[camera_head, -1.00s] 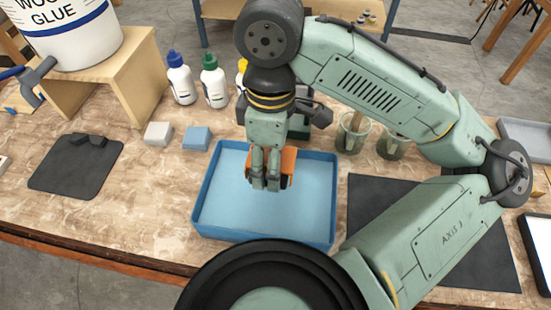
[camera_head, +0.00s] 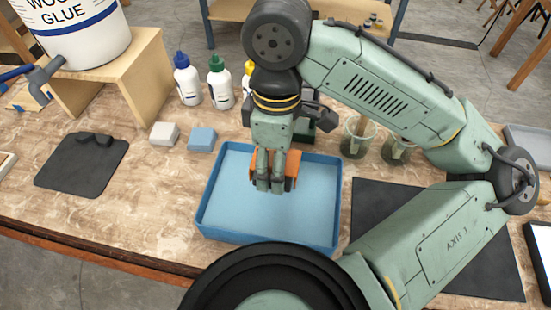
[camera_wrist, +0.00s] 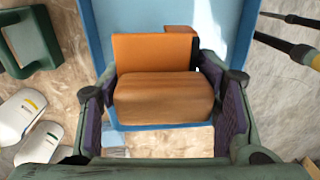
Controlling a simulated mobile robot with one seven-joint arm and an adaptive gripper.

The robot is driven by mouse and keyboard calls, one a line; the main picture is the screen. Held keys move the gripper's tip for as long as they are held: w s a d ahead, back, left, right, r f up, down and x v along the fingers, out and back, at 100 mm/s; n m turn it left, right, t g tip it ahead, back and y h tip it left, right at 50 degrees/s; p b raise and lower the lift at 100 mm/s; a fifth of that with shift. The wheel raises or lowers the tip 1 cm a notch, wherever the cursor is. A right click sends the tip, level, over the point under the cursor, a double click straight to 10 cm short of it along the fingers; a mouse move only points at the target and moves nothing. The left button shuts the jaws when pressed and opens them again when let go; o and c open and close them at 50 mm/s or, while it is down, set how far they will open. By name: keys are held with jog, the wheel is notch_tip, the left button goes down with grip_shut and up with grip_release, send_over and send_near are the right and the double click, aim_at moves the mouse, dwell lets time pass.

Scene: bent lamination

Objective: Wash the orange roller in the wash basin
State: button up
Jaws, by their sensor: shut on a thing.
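The orange roller (camera_head: 291,169) is in my gripper (camera_head: 276,182), over the blue wash basin (camera_head: 210,215). In the wrist view the orange roller (camera_wrist: 157,55) shows as an orange block with a brown, wood-like rounded part, between the two fingers of my gripper (camera_wrist: 164,108). The basin's blue wall (camera_wrist: 98,35) shows behind it. The basin's inside is a flat light blue. I cannot tell whether the roller touches the basin's surface. The fingers hide part of the roller in the head view.
White bottles with blue (camera_head: 187,79) and green (camera_head: 220,83) caps stand behind the basin. Two small blocks, white (camera_head: 165,134) and blue (camera_head: 201,139), lie left of it. Glass jars (camera_head: 358,137) stand to the right. A glue bucket (camera_head: 75,32) sits on a wooden stand.

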jog(key=shift+r, duration=2.5)
